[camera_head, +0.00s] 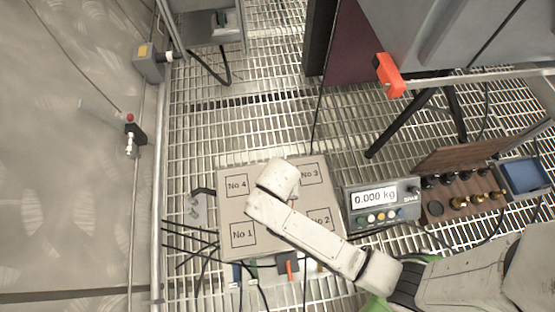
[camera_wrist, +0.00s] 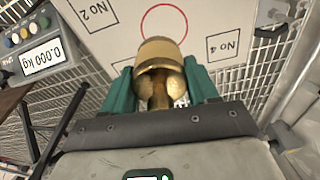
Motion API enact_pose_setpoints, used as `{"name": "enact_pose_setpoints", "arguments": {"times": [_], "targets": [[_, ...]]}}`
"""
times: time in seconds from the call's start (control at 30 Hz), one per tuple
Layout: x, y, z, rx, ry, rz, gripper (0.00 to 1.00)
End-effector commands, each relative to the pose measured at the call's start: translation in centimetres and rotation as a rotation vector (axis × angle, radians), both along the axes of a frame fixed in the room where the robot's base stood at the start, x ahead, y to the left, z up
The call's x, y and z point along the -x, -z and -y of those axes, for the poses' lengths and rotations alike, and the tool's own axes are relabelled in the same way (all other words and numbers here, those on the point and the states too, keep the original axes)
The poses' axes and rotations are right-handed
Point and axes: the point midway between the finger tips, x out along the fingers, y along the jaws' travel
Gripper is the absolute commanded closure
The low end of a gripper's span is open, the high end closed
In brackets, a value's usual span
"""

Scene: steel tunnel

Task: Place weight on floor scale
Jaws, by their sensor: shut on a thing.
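My gripper (camera_wrist: 160,84) has two green fingers shut on a brass weight (camera_wrist: 162,52) in the wrist view. The weight is over the floor scale's plate (camera_wrist: 110,40), close to a red circle marked on it. I cannot tell whether the weight touches the plate. In the head view the floor scale (camera_head: 232,208) is a beige square with corner boxes No 1 to No 4. My wrist covers its middle and hides the gripper and weight there. The scale's display (camera_head: 374,198) reads 0.000 kg, and it also shows in the wrist view (camera_wrist: 42,57).
A wooden case (camera_head: 462,205) with several dark and brass weights stands right of the display, with a blue tray (camera_head: 524,175) beside it. Cables run over the grated floor (camera_head: 270,120). An orange block (camera_head: 389,75) is on grey equipment at the upper right.

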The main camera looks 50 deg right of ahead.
Motion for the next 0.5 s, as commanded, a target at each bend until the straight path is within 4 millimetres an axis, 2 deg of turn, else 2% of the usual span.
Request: {"name": "enact_pose_setpoints", "arguments": {"times": [0.03,0.1,0.27,0.37,0.5], "targets": [[1.8,1.4,-0.1,0.0,0.054,-0.001,1.0],[3.6,2.9,-0.4,-0.004,0.123,0.005,1.0],[6.6,4.9,-0.9,-0.013,0.229,0.014,1.0],[7.2,5.6,-1.1,-0.017,0.261,0.018,1.0],[6.1,6.7,-1.1,-0.018,0.275,0.023,1.0]]}}
